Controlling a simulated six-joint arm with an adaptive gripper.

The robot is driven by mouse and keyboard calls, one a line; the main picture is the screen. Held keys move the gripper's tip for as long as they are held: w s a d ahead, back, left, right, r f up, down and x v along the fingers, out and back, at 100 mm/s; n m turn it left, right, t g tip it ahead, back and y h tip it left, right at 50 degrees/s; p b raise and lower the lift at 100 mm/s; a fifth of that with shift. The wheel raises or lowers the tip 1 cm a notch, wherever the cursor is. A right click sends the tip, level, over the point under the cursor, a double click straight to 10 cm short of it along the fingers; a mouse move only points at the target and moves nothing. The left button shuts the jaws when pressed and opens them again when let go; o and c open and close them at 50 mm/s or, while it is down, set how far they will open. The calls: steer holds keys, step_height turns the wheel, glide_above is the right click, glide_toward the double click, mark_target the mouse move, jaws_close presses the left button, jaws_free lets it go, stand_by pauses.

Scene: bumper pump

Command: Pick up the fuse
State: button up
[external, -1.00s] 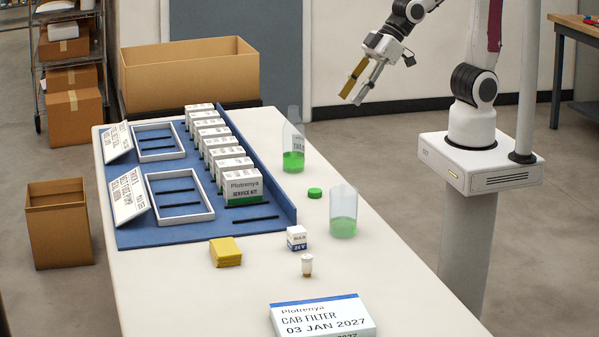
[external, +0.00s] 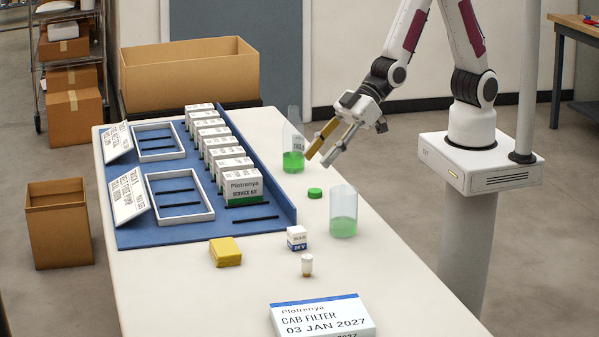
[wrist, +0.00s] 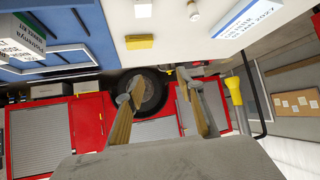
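A small white piece with a tan end (external: 307,265) stands on the white table, in front of a small white and blue box (external: 297,238) marked 24 V. I cannot tell if it is the fuse or a bulb; nothing else in view is clearly a fuse. The piece also shows at the top of the wrist view (wrist: 192,11). My gripper (external: 319,160) is open and empty. It is above the right side of the table, near the green-liquid bottle, well behind the small piece and higher than it.
A beaker of green liquid (external: 343,225) and a green cap (external: 315,193) stand between my gripper and the small piece. A green-liquid bottle (external: 293,160) is farther back. A yellow pack (external: 226,252) and a cab filter box (external: 322,318) lie nearby. A blue tray (external: 140,238) holds service kits.

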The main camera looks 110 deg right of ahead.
steer(key=w+a+f+n+y, duration=0.1)
steer(key=w+a+f, duration=0.1)
steer(key=a+f, duration=0.5)
steer(key=n+t+y, duration=0.1)
glide_toward(311, 259)
steer(key=shift+w+d+f, duration=0.35)
steer(key=shift+d+f, duration=0.15)
steer(key=shift+f, duration=0.15)
steer(key=shift+a+f+t+y, duration=0.1)
steer(key=shift+f+t+y, duration=0.2)
steer(key=shift+f+t, duration=0.1)
steer(key=shift+f+m+t, duration=0.3)
steer(key=shift+f, duration=0.2)
steer(key=shift+w, duration=0.15)
steer(key=shift+x, duration=1.2)
steer(key=shift+x, duration=2.55)
